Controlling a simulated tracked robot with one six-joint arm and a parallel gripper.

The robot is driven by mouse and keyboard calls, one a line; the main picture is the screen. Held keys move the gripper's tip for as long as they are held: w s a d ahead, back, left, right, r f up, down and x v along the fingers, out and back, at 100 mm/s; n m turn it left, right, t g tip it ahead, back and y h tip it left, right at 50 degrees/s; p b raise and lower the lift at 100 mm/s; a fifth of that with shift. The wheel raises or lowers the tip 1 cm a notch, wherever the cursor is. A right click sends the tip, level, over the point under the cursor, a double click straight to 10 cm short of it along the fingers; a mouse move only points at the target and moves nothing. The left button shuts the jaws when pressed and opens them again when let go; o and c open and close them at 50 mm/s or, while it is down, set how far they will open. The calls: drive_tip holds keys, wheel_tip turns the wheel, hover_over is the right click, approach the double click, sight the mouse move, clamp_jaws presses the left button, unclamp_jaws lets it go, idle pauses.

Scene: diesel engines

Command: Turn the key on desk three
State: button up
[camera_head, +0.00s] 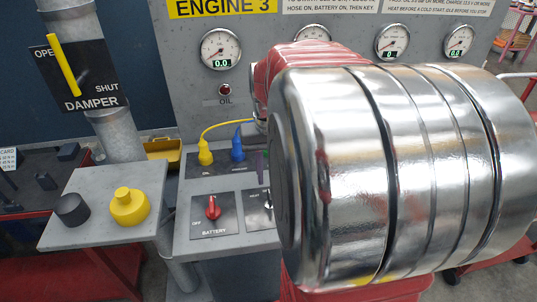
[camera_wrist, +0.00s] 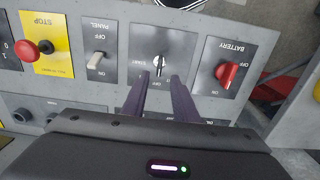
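The key (camera_wrist: 158,65) is a small silver piece on a grey plate of the desk, in the upper middle of the wrist view. The plate has small upside-down lettering around it. My gripper (camera_wrist: 162,79) points at this plate with its two dark purple fingers apart. The key shows just beyond the fingertips, roughly in line with the gap, and nothing is held. In the head view the key's plate (camera_head: 254,205) shows only in part, under the ENGINE 3 panel (camera_head: 200,100). My shiny arm hides the rest and most of my gripper.
The red BATTERY knob (camera_wrist: 227,73) is close on the right of the key in the wrist view. The PANEL switch (camera_wrist: 96,60) and a red button (camera_wrist: 28,50) are on the left. Yellow and blue plugs (camera_head: 205,153) with cables stand behind the knobs in the head view.

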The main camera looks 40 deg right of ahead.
wheel_tip(320, 180, up, 6)
idle(0.4)
drive_tip(key=shift+r, duration=0.1)
drive_tip(key=s+a+n+t, duration=0.2)
drive_tip(key=a+n, duration=0.1)
drive_tip(key=a, duration=0.8)
drive_tip(key=s+a+f+n+t, duration=0.1)
drive_tip(key=s+a+n+t, duration=0.1)
drive_tip(key=a, duration=1)
drive_tip(key=shift+a+f+n+t, duration=0.2)
drive_tip(key=shift+a+n+t, duration=0.1)
drive_tip(key=shift+n+t, duration=0.55)
idle(1.1)
